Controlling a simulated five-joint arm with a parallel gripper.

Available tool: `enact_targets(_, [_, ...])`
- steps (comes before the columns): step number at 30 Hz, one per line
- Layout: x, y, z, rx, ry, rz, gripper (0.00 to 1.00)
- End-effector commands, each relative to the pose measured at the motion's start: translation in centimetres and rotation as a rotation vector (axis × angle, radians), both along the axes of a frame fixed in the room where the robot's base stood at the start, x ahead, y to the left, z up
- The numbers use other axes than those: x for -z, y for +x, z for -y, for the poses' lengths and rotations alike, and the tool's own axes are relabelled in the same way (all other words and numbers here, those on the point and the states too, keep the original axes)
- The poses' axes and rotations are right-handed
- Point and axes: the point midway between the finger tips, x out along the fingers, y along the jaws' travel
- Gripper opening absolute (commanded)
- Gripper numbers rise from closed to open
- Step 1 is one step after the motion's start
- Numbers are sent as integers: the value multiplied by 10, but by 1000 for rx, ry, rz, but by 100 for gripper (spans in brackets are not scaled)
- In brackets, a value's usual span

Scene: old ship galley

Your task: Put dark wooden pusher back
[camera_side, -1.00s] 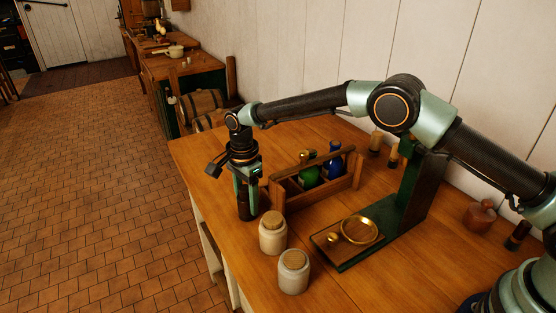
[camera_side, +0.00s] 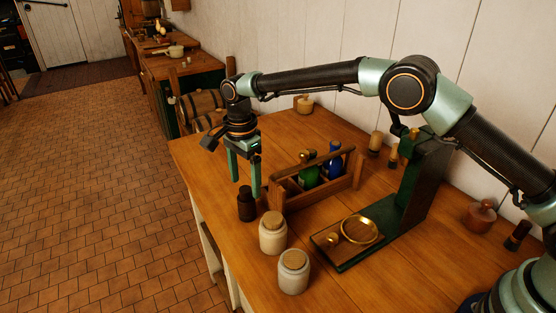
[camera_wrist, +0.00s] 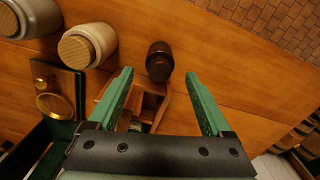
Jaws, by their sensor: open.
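The dark wooden pusher (camera_side: 246,205), a short dark brown cylinder with a narrower top, stands upright on the table near its left edge, just left of the wooden caddy. It also shows in the wrist view (camera_wrist: 159,62), just beyond and between the fingertips. My gripper (camera_side: 246,188) is open and empty above the pusher, its green fingers pointing down. In the wrist view my gripper (camera_wrist: 159,75) has its fingers spread wide, with nothing held between them.
A wooden caddy (camera_side: 318,192) with a green bottle (camera_side: 309,176) and a blue bottle (camera_side: 335,160) stands right of the pusher. Two corked jars (camera_side: 272,238) (camera_side: 293,276) stand in front. A green stand (camera_side: 405,208) with a brass ring is further right.

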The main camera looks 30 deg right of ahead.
Motion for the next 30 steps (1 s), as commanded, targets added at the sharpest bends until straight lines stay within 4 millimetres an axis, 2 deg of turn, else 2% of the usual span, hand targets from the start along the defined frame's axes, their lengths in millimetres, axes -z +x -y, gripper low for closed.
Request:
enact_targets(1, [-12, 1, 0, 0, 2, 5, 83])
enact_targets(6, [-40, 1, 0, 0, 2, 3, 83])
enact_targets(13, [-59, 0, 1, -6, 1, 3, 83])
enact_targets(16, [-73, -1, 9, -41, 6, 17, 83])
enact_targets(23, [-131, -17, 54, -251, 19, 99, 83])
enact_targets(30, [-179, -58, 108, -512, -5, 201, 83])
